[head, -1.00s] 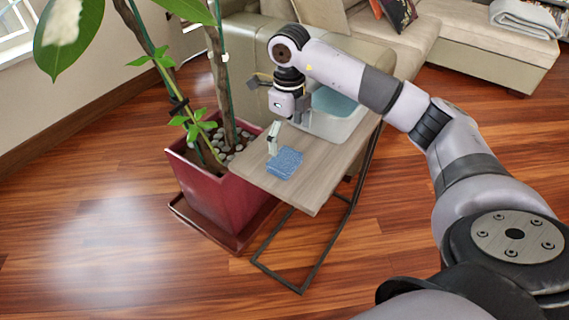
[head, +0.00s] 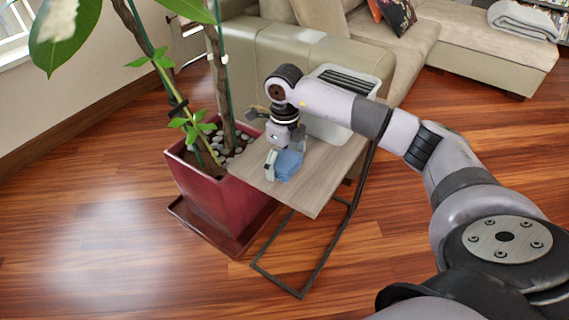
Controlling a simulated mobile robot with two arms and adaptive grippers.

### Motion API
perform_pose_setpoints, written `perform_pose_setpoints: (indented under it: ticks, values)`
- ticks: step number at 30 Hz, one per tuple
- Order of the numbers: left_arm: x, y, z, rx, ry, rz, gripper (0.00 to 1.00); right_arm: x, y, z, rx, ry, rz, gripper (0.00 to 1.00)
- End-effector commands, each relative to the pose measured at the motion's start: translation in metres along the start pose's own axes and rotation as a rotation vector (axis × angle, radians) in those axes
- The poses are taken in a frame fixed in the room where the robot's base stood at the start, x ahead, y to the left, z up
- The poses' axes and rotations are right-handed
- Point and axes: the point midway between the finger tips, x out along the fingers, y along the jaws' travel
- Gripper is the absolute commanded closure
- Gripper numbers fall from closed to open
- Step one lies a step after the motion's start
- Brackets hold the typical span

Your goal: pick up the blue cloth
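The blue cloth (head: 289,165) lies as a small folded pile near the left front part of the small wooden table (head: 316,185). My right gripper (head: 284,154) is down at the cloth, its fingers apart. One pale finger stands at the cloth's left side and the other is toward its back right. The gripper hides part of the cloth, and I cannot tell whether the fingers touch it. My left gripper is not in view.
A white container with a dark slatted face (head: 346,82) is tilted up behind my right arm, against the sofa (head: 262,68). A red planter (head: 212,188) with a plant stands close on the table's left. Open wooden floor (head: 110,235) lies in front.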

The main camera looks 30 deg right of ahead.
Motion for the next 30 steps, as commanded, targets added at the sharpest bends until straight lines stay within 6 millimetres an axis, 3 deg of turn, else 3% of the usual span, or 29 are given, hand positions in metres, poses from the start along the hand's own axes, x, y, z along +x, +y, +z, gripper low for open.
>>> perform_pose_setpoints:
  ticks: [19, 30]
  values:
    - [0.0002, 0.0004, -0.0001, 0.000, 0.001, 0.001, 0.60, -0.0004, -0.0001, -0.0001, 0.000, 0.000, 0.000, 0.52]
    - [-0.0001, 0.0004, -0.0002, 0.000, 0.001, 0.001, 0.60, -0.0058, -0.0002, 0.0001, 0.000, 0.000, 0.000, 0.53]
